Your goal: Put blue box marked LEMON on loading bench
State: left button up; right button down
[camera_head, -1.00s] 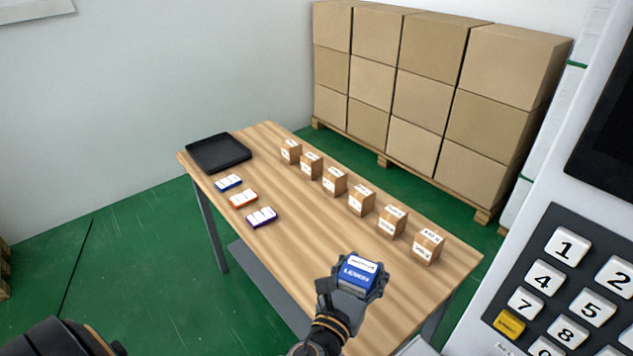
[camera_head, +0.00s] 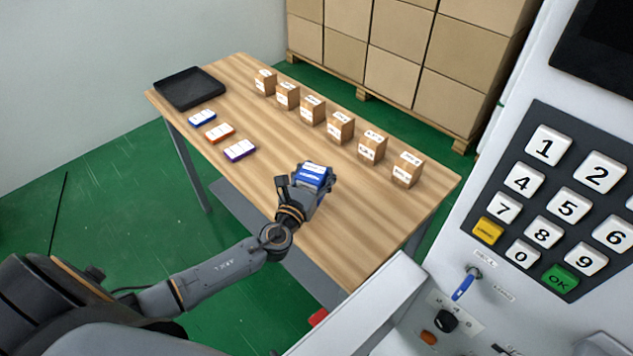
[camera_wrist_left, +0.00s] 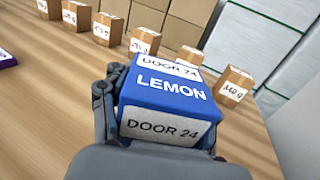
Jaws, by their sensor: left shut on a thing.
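The blue box marked LEMON (camera_head: 313,174) is held in my left gripper (camera_head: 306,184), over the near right part of the wooden table. In the left wrist view the box (camera_wrist_left: 168,95) shows white labels reading DOOR 24, and the gripper (camera_wrist_left: 160,125) fingers close on its sides. In the head view I cannot tell whether the box touches the table. The wooden bench (camera_head: 375,235) stretches from the back left to the front right. My right gripper does not show.
Several small brown cartons (camera_head: 341,127) stand in a row along the far side of the bench. Blue, orange and purple packs (camera_head: 220,133) lie near its left edge. A black tray (camera_head: 190,88) sits at the back left. A white keypad machine (camera_head: 480,290) stands at the right.

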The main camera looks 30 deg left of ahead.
pick_arm(q)
notch_tip(320, 180, down, 3)
jog(key=shift+w+a+r+b, duration=0.1)
jog(key=shift+a+b, duration=0.05)
jog(key=shift+b, duration=0.15)
jog(key=shift+f, duration=0.25)
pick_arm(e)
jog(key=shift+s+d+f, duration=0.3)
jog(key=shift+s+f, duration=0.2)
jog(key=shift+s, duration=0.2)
pick_arm(q)
jog(key=shift+f, duration=0.15)
jog(key=o, duration=1.4)
jog(key=shift+o, duration=0.2)
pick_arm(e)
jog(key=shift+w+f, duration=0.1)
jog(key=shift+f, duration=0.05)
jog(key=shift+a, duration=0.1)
